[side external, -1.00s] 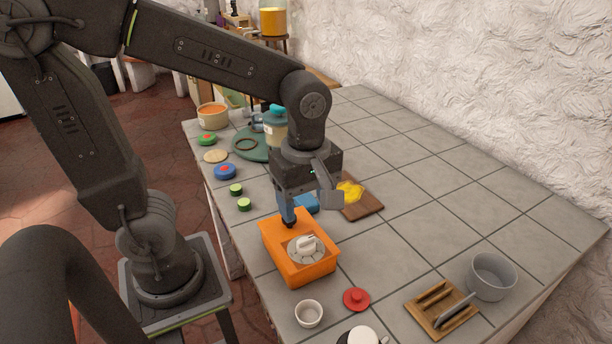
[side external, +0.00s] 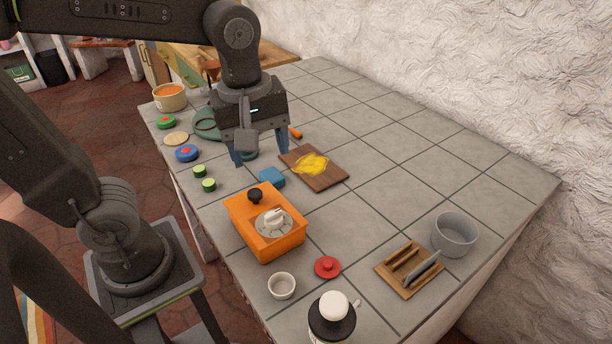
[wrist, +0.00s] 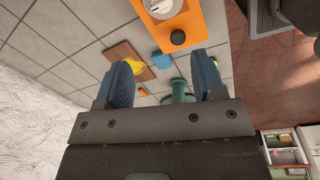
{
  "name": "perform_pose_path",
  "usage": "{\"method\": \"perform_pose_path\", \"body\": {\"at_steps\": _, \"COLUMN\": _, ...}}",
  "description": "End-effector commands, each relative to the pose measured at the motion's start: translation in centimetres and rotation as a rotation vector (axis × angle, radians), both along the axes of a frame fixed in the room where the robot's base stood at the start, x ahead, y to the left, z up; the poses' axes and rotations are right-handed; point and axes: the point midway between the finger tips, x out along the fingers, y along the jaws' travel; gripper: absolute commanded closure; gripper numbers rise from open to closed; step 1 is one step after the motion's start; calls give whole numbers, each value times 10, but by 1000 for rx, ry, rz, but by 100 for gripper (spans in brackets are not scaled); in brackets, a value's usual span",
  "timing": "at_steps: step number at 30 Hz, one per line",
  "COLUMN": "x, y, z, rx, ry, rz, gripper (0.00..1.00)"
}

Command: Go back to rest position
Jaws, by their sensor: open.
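My gripper (side external: 260,155) is open and empty, raised above the tiled counter behind the orange box. Its two blue fingers show spread apart in the wrist view (wrist: 165,85), with nothing between them in its grasp. The orange box (side external: 277,245) stands on the counter with a white dial and a black knob (side external: 255,196) on top. In the wrist view the orange box (wrist: 205,25) is at the top.
A blue block (side external: 271,177) and a wooden board (side external: 325,179) with a yellow item lie near the gripper. A grey pot (side external: 454,235), wooden rack (side external: 391,277), white cup (side external: 282,286) and red lid (side external: 327,267) are in front. The counter's right side is clear.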

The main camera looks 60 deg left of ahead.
Motion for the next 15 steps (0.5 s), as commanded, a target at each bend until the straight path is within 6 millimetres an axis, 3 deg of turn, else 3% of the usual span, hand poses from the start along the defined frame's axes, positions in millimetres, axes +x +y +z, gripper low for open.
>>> {"method": "perform_pose_path", "body": {"at_steps": 9, "x": -19, "y": 22, "z": -1, "rx": 158, "ry": -241, "rz": -729, "gripper": 37}}
{"method": "perform_pose_path", "body": {"at_steps": 15, "x": -26, "y": 30, "z": -4, "rx": 308, "ry": -326, "rz": -1075, "gripper": 37}}
